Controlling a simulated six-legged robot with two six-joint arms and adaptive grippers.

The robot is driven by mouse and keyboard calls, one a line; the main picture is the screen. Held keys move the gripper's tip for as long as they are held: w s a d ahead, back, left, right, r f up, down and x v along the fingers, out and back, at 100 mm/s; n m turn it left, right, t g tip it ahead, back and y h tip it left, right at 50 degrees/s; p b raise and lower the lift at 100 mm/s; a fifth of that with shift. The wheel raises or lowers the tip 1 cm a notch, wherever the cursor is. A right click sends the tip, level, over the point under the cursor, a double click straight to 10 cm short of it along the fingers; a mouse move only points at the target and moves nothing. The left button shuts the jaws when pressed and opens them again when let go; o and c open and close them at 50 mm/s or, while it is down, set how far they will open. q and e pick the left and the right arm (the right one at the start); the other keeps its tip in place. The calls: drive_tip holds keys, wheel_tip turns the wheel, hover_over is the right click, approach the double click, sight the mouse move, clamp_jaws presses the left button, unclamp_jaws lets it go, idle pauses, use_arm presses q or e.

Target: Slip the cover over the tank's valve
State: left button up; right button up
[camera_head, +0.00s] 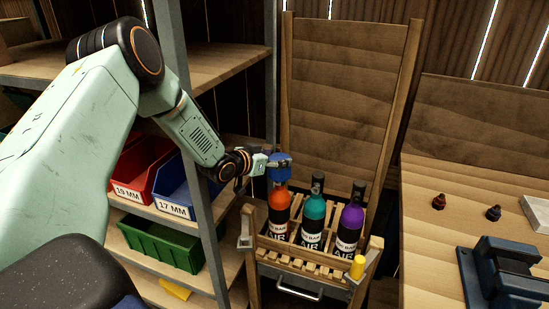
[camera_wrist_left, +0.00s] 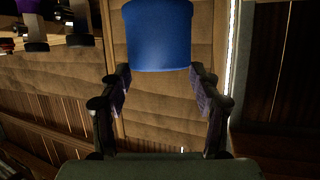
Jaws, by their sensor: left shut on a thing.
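Three tanks stand upright side by side in a wooden crate (camera_head: 255,275) in the head view: an orange tank (camera_head: 280,203), a teal tank (camera_head: 313,214) and a purple tank (camera_head: 351,220). My left gripper (camera_head: 279,162) is shut on a blue cover (camera_head: 279,174), directly above the orange tank. The cover hides the orange tank's valve; whether it sits around the valve or just above it I cannot tell. The blue cover (camera_wrist_left: 158,35) also shows between the fingers in the left wrist view. Dark valves top the teal and purple tanks. My right gripper is not in view.
A yellow cover-like piece (camera_head: 357,267) sits at the crate's front right corner. Shelving with a red bin (camera_head: 140,178), a blue bin (camera_head: 175,197) and a green bin (camera_head: 160,243) stands left. A workbench (camera_head: 430,265) with a dark vise (camera_head: 505,270) is at right.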

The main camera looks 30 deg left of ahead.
use_arm(q)
drive_tip(key=shift+f+b, duration=0.65)
drive_tip(key=shift+f, duration=0.3)
drive_tip(key=o, duration=1.3)
drive_tip(key=v, duration=0.7)
drive_tip(key=shift+s, duration=0.2)
drive_tip(key=shift+r, duration=0.1)
drive_tip(key=shift+w, duration=0.1)
